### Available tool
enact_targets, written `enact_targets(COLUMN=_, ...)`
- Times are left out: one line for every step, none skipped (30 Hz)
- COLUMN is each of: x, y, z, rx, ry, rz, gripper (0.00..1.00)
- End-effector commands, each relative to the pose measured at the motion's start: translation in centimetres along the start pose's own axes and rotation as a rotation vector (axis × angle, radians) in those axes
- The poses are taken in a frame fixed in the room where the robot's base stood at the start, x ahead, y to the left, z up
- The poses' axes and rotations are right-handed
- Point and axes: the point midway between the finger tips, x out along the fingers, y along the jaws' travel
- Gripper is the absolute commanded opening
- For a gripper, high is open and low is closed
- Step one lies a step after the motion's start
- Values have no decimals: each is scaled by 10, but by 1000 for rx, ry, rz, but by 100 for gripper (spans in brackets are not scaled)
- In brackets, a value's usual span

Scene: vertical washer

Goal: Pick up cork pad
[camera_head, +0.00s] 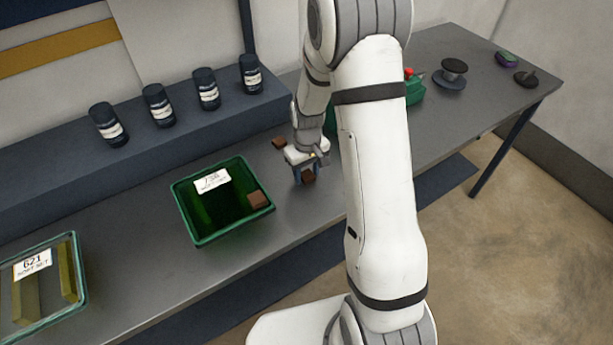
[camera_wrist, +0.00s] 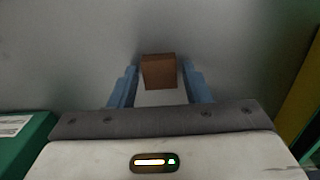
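A brown cork pad (camera_wrist: 158,72) lies on the grey table between the tips of my gripper's two blue fingers in the wrist view. A narrow gap shows on each side of it. In the head view this pad (camera_head: 308,176) is partly hidden by my gripper (camera_head: 307,168), which points down at the table. My gripper (camera_wrist: 161,70) is open; I cannot tell how far the fingertips reach down beside the pad. Another brown pad (camera_head: 279,143) lies on the table just behind the gripper. A third (camera_head: 258,200) is in the green bin.
The green bin (camera_head: 196,239) stands left of my gripper, and a bin labelled 621 (camera_head: 83,288) at the far left. Several dark canisters (camera_head: 208,88) stand on the raised shelf behind. A green container (camera_head: 414,92) and dark round items (camera_head: 453,70) are to the right.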

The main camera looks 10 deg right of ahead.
Motion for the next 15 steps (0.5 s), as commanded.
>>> enact_targets(x=0, y=0, z=0, rx=0, ry=0, rz=0, gripper=39)
enact_targets(x=0, y=0, z=0, rx=0, ry=0, rz=0, gripper=37)
enact_targets(x=0, y=0, z=0, rx=0, ry=0, rz=0, gripper=34)
enact_targets(x=0, y=0, z=0, rx=0, ry=0, rz=0, gripper=31)
enact_targets(x=0, y=0, z=0, rx=0, ry=0, rz=0, gripper=29)
enact_targets(x=0, y=0, z=0, rx=1, ry=0, rz=0, gripper=25)
enact_targets(x=0, y=0, z=0, rx=1, ry=0, rz=0, gripper=23)
enact_targets(x=0, y=0, z=0, rx=1, ry=0, rz=0, gripper=21)
enact_targets(x=0, y=0, z=0, rx=1, ry=0, rz=0, gripper=17)
enact_targets(x=0, y=0, z=0, rx=1, ry=0, rz=0, gripper=15)
enact_targets(x=0, y=0, z=0, rx=1, ry=0, rz=0, gripper=12)
enact_targets(x=0, y=0, z=0, rx=1, ry=0, rz=0, gripper=10)
enact_targets(x=0, y=0, z=0, rx=1, ry=0, rz=0, gripper=10)
enact_targets(x=0, y=0, z=0, rx=1, ry=0, rz=0, gripper=10)
enact_targets(x=0, y=1, z=0, rx=1, ry=0, rz=0, gripper=10)
